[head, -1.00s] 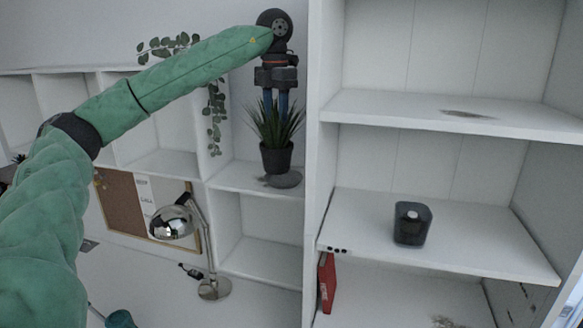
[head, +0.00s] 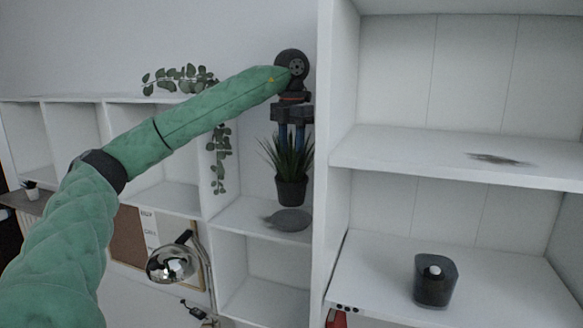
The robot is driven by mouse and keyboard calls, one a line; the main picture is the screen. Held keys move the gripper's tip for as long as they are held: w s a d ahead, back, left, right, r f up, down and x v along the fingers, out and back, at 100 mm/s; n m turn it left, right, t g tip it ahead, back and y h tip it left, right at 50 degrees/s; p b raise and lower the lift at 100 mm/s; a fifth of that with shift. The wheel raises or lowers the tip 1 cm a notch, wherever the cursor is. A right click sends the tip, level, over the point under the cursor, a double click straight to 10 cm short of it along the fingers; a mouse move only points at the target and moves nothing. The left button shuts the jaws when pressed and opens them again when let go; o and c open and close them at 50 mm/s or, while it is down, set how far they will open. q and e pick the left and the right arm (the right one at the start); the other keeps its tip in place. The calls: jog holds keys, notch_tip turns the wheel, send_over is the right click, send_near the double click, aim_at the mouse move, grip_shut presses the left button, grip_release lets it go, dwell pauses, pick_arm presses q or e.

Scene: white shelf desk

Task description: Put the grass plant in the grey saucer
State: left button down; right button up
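The grass plant (head: 287,158) has spiky green leaves and a dark grey pot (head: 291,192). It hangs upright from my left gripper (head: 291,142), whose two fingers point down into the leaves on either side. The gripper looks shut on the plant, though the leaves hide the fingertips. The round grey saucer (head: 289,220) lies on the shelf just below the pot in the picture. Nearly all of its top shows and it looks empty. The pot's base appears slightly above or behind its far rim. My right gripper is not in view.
A tall white shelf wall (head: 324,150) stands close right of the plant. A trailing plant (head: 219,160) hangs at the left. Below are a chrome lamp (head: 172,262) and a cork board (head: 127,240). A dark container (head: 436,283) stands on the right shelf.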

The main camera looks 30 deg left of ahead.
aim_at(291, 166)
pick_arm(q)
jog(key=shift+f, duration=1.2)
jog(key=shift+f+p, duration=0.4)
jog(key=shift+f, duration=1.5)
jog(key=c, duration=0.8)
grip_release()
jog(key=shift+c, duration=0.2)
